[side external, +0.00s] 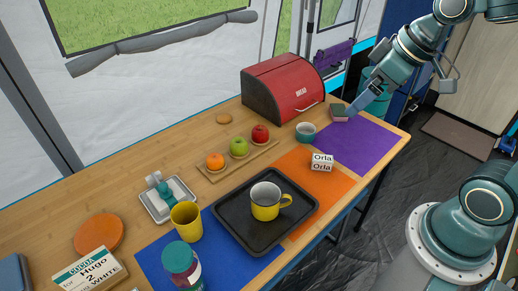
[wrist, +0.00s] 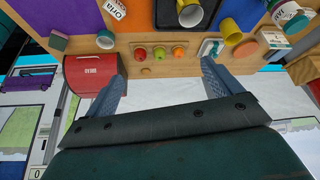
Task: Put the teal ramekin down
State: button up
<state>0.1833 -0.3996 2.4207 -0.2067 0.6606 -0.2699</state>
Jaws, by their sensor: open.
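The teal ramekin (side external: 306,132) stands upright on the bare wood of the table, in front of the red bread bin and near the left corner of the purple mat (side external: 352,148). It also shows in the wrist view (wrist: 105,40), beyond the left fingertip and not between the fingers. My gripper (side external: 353,110) is at the far right end of the table, to the right of the ramekin and apart from it. In the wrist view my gripper (wrist: 162,62) has its fingers wide apart with nothing held between them.
A green sponge-like block (side external: 339,113) lies close by my gripper. The red bread bin (side external: 284,87) stands behind the ramekin. A white Orla block (side external: 322,162) is on the orange mat (side external: 325,188). A black tray (side external: 236,219) holds a yellow mug (side external: 265,208). Most of the purple mat is clear.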

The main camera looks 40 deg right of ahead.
jog(key=s+r+m+h, duration=0.1)
jog(key=s+r+m, duration=0.1)
jog(key=s, duration=0.7)
jog(key=shift+a+m, duration=0.2)
jog(key=shift+m, duration=0.2)
